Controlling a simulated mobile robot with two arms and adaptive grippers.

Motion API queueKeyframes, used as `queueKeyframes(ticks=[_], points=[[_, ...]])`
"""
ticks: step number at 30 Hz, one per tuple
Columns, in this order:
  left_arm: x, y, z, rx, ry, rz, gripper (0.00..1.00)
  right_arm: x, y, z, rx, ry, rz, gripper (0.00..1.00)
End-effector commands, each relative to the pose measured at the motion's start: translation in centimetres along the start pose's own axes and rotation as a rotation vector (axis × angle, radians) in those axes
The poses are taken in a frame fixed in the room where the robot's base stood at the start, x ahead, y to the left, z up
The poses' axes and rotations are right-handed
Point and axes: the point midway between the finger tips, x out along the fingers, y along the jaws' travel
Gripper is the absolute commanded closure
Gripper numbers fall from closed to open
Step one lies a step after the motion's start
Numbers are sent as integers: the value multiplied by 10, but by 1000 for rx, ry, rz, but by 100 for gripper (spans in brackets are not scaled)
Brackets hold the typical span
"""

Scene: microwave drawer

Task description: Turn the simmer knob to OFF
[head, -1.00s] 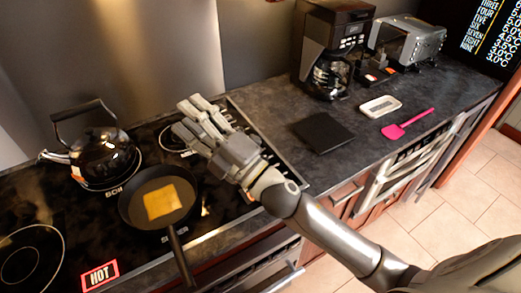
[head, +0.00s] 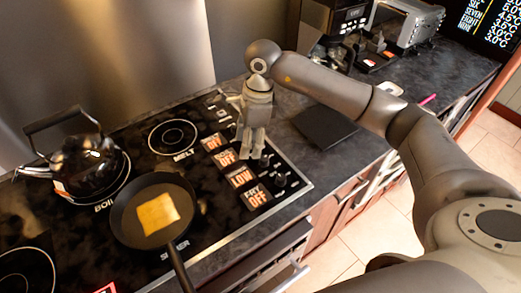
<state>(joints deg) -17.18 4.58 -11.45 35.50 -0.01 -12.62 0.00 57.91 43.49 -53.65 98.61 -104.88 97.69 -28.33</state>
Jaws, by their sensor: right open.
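The cooktop (head: 215,220) has a column of labels and dark knobs along its right side. The labels read roughly OFF or ON at the back (head: 212,142), OFF (head: 225,158), LOW (head: 240,178) and OFF at the front (head: 256,196). Dark knobs (head: 279,180) show right of the front labels. I cannot tell which knob is simmer. My right gripper (head: 252,153) points down over the knob column, open, its fingertips by the OFF and LOW labels. It hides part of the knobs behind it; contact cannot be told. My left gripper is out of view.
A black pan (head: 126,208) with a yellow square (head: 158,213) covers the front burner, partly labelled as simmer. A black kettle (head: 88,165) stands on the boil burner. The melt burner (head: 173,136) is bare. A dark square mat (head: 325,127) lies on the right counter; a coffee maker (head: 335,25) stands behind.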

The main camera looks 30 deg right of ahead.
Motion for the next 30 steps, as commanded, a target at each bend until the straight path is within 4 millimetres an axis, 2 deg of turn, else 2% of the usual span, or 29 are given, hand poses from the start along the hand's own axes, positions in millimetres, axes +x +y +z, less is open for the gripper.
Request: queueKeyframes(ticks=[1, 3, 6, 9, 14, 24, 30], points=[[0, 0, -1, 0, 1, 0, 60, -7, -7, -14, 8, 56, -15, 53], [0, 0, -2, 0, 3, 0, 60, -13, -12, -29, 16, 113, -26, 53], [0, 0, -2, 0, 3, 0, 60, -18, -16, -41, 25, 158, -33, 53], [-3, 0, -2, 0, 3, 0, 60, -14, -17, -46, 28, 173, -33, 53], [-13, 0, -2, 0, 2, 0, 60, 9, -16, -50, 28, 174, -30, 53], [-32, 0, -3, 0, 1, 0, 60, 69, -18, -58, 27, 170, -30, 53], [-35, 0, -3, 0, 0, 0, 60, 85, -19, -61, 27, 168, -33, 53]])
